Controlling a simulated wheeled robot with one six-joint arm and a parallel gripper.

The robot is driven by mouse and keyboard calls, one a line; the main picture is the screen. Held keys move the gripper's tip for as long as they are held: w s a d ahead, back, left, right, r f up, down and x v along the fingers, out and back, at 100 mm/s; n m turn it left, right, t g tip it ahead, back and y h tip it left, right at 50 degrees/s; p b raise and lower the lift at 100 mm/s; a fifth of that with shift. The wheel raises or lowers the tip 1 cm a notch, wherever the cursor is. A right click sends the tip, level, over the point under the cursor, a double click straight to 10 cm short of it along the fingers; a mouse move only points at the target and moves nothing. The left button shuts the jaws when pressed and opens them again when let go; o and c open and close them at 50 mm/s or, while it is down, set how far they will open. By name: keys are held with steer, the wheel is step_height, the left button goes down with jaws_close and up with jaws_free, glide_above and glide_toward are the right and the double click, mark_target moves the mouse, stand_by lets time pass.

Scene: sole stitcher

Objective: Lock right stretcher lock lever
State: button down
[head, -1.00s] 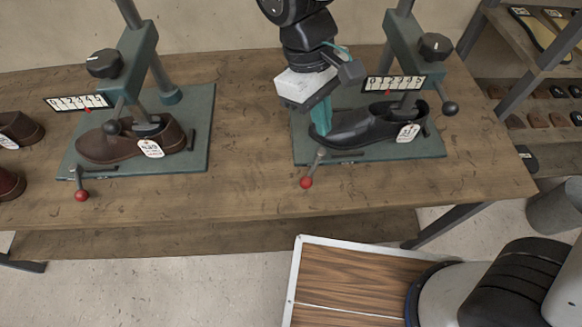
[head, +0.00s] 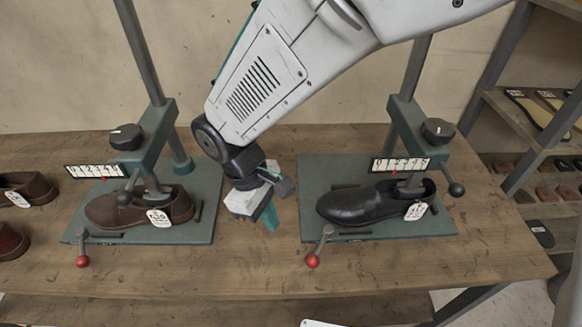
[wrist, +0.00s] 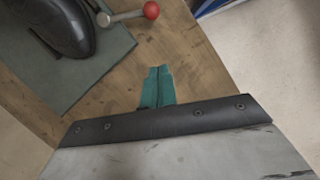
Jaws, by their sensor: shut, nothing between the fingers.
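The right stretcher's lock lever (head: 320,246) is a short grey rod with a red ball knob, at the front left corner of the right green base plate (head: 385,229). Its knob hangs toward the front edge of the table. The lever also shows at the top of the wrist view (wrist: 128,16). A black shoe (head: 362,203) sits on this plate under the stretcher's clamp. My gripper (head: 271,219), with teal fingers, is shut and empty over the bare table between the two stretchers, left of the lever and apart from it. The fingertips also show in the wrist view (wrist: 158,74).
The left stretcher's plate (head: 203,208) holds a brown shoe (head: 120,209) and has its own red-knobbed lever (head: 82,248). Bare wood (head: 240,275) lies in front of my gripper.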

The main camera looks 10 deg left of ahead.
mark_target(321, 246)
steer(key=x, duration=0.7)
steer(key=shift+d+f, duration=0.1)
steer(key=shift+f, duration=0.15)
steer(key=shift+s+d+f, duration=0.1)
steer(key=shift+s+d, duration=0.05)
steer(key=shift+d, duration=0.45)
steer(key=shift+s+d+f, duration=0.1)
steer(key=shift+d, duration=0.55)
steer(key=shift+s+d+f, duration=0.1)
steer(key=shift+s+d, duration=0.05)
steer(key=shift+d, duration=0.5)
